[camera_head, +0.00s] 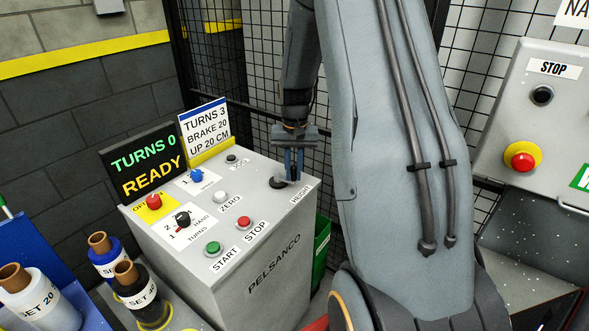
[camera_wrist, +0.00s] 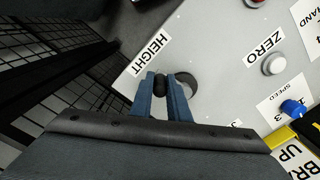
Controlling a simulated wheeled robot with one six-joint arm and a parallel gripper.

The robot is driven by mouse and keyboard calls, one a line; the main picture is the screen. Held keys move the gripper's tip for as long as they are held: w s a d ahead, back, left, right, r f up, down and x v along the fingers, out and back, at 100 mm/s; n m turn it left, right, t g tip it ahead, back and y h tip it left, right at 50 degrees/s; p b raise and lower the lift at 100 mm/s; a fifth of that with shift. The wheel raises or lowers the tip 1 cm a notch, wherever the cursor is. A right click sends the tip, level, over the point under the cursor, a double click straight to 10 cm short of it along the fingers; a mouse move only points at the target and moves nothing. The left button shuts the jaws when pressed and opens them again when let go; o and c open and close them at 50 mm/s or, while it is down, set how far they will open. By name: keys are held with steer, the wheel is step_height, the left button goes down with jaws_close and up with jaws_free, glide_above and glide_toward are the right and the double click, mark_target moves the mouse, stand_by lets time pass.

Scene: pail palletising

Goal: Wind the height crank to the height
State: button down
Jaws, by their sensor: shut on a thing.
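The height crank (camera_head: 277,183) is a dark round hub with a knob, at the right end of the sloping grey console top (camera_head: 262,205), by the HEIGHT label (camera_head: 301,194). My gripper (camera_head: 293,178) reaches down to it from above. In the wrist view the two blue fingers of my gripper (camera_wrist: 164,88) are closed on the black knob of the crank (camera_wrist: 160,83). The dark disc of the crank (camera_wrist: 188,79) shows partly behind the right finger. The HEIGHT label (camera_wrist: 151,54) lies beside it. The display (camera_head: 143,163) reads TURNS 0 READY.
A card (camera_head: 205,127) reads TURNS 3, BRAKE 20, UP 20 CM. The console carries a green START button (camera_head: 213,247), a red STOP button (camera_head: 244,222) and several knobs. Labelled film rolls (camera_head: 107,256) stand at left. Mesh fence (camera_head: 233,75) stands close behind.

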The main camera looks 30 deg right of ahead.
mark_target(293, 182)
steer(key=shift+s+a+m, duration=0.2)
steer(key=shift+a+m, duration=0.15)
steer(key=shift+m, duration=0.35)
steer(key=c, duration=1.7)
jaws_free()
steer(key=shift+a, duration=0.1)
steer(key=shift+r, duration=0.25)
step_height(293, 182, up, 7)
steer(key=shift+s+r+b, duration=0.1)
steer(key=shift+r+b, duration=0.05)
steer(key=shift+b, duration=0.9)
